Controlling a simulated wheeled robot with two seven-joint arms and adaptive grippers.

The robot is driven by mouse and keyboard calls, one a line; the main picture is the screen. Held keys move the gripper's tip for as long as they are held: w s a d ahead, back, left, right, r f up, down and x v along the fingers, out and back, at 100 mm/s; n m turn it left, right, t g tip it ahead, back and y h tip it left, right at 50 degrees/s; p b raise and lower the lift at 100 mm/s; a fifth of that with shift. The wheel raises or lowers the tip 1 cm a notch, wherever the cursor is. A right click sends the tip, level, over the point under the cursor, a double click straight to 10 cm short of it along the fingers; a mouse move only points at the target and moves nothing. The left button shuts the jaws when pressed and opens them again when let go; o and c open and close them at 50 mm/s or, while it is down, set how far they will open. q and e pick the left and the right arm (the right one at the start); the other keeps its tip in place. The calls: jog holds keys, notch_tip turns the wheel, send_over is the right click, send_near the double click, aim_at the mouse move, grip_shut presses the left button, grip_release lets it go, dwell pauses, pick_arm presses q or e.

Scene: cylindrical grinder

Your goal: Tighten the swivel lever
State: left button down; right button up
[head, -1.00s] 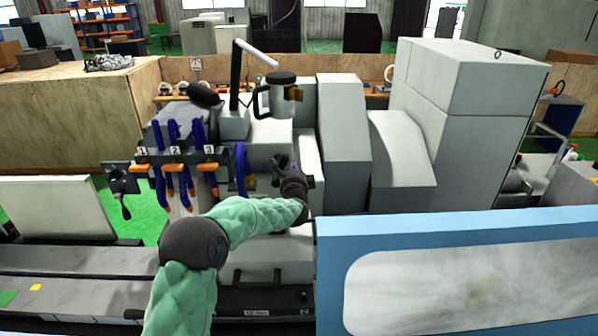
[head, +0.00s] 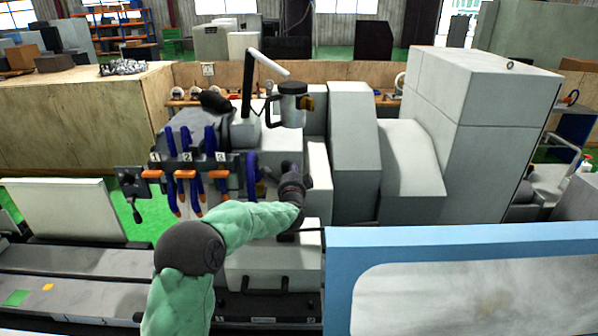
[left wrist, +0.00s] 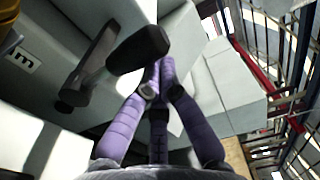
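A dark lever with a rounded black knob (left wrist: 140,50) shows in the left wrist view; its arm (left wrist: 92,62) slopes down to a pivot on a pale machine face. I take this as the swivel lever. My left gripper's purple fingers (left wrist: 160,70) draw together right by the knob, which overlaps their tips; I cannot tell whether they touch. No gap shows between the fingertips. In the head view my left gripper (head: 291,172) is at the grinder's front, right of a blue hose (head: 251,172), and the lever cannot be made out clearly there. My right gripper is not in view.
Blue hoses with orange valve handles (head: 186,174) hang on a numbered bar left of my gripper. A blue-framed panel (head: 460,236) lies at the front right.

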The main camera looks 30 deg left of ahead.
pick_arm(q)
jog(key=shift+d+f, duration=0.1)
dwell(0.3)
jog(key=v, duration=1.2)
jog(key=shift+w, duration=0.1)
